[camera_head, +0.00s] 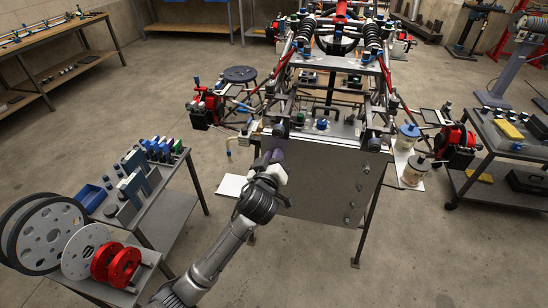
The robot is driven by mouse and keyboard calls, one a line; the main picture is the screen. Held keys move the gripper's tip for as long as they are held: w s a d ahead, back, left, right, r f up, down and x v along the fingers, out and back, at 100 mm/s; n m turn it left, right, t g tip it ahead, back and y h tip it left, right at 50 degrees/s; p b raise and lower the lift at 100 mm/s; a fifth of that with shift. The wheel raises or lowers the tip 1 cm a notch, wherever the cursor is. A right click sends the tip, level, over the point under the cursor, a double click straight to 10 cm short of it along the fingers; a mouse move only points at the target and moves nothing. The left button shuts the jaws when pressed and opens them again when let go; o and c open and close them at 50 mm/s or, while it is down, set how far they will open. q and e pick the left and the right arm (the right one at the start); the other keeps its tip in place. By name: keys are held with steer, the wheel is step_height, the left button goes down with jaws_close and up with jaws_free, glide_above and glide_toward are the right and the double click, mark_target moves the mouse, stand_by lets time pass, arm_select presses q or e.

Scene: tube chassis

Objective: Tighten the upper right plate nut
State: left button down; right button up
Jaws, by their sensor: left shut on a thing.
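The grey metal plate (318,180) hangs upright on the front of the tube chassis (340,82). Several small nuts or bolt heads show along its right side; the uppermost right one (366,168) is bare, with nothing on it. My left gripper (275,163) is in front of the plate's upper left part. It is shut on a small dark purple thing (278,155), mostly hidden by the fingers. I cannot tell whether this thing touches the plate. My right gripper is not in view.
A tool cart (172,215) with bottles, a blue bin (90,197) and wheels stands at the left. Another cart (485,135) stands at the right. Two jars (408,136) sit right of the plate. The floor before the plate is clear.

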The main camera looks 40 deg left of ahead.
arm_select(q)
steer(key=m+p, duration=0.5)
steer(key=m, duration=0.3)
steer(key=m+p, duration=0.5)
steer(key=m, duration=0.3)
steer(key=m+p, duration=0.6)
steer(key=m, duration=0.2)
steer(key=shift+w+d, duration=0.2)
steer(key=shift+d, duration=0.1)
steer(key=shift+f+m, duration=0.1)
steer(key=shift+m, duration=0.2)
stand_by(0.3)
steer(key=c, duration=1)
jaws_free()
steer(key=shift+f, duration=0.1)
steer(key=shift+c, duration=0.2)
